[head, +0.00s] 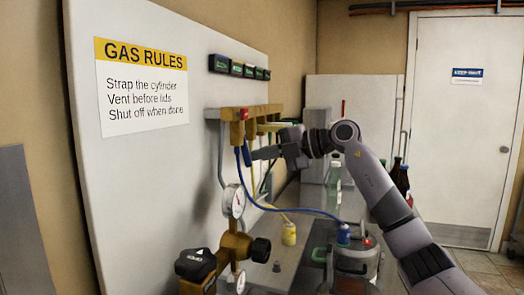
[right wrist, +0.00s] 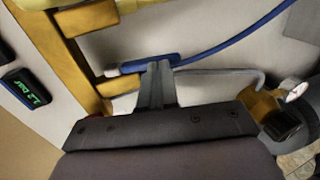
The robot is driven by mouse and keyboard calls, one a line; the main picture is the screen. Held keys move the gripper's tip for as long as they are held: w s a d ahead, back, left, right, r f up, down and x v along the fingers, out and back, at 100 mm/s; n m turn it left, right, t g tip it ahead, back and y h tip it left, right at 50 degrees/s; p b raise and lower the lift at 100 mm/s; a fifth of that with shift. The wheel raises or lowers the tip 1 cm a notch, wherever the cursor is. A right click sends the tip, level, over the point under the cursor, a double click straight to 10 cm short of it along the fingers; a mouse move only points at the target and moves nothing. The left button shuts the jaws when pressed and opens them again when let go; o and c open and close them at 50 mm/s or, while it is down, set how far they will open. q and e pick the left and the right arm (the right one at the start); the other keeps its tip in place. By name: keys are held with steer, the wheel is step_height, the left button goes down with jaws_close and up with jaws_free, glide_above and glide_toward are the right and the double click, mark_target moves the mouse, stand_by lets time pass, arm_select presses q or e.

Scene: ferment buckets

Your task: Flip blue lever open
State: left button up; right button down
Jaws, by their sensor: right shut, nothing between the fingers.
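The blue lever (head: 247,154) hangs down below the brass manifold (head: 258,112) on the white panel. In the right wrist view, the blue lever (right wrist: 137,64) lies crosswise at my fingertips. My right gripper (head: 255,154) is shut and empty, its tips at the lever from the right; it also shows in the right wrist view (right wrist: 157,66). The tips overlap the lever's edge in that view, and I cannot tell whether they touch. A blue hose (head: 272,207) runs from near the lever to a vessel below. My left gripper is out of view.
A gauge (head: 234,200) and a brass regulator (head: 237,246) stand in front of the panel, lower left. Small displays (head: 240,68) are mounted above the manifold.

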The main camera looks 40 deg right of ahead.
steer(key=shift+w, duration=0.15)
steer(key=t+b, duration=0.1)
steer(key=b, duration=0.1)
steer(key=w+f+t+y+b, duration=0.1)
steer(key=t, duration=0.1)
steer(key=shift+w+a+f+y+b, duration=0.2)
steer(key=shift+a+y+b, duration=0.1)
steer(key=shift+a+b, duration=0.1)
steer(key=shift+s+d, duration=0.1)
stand_by(0.4)
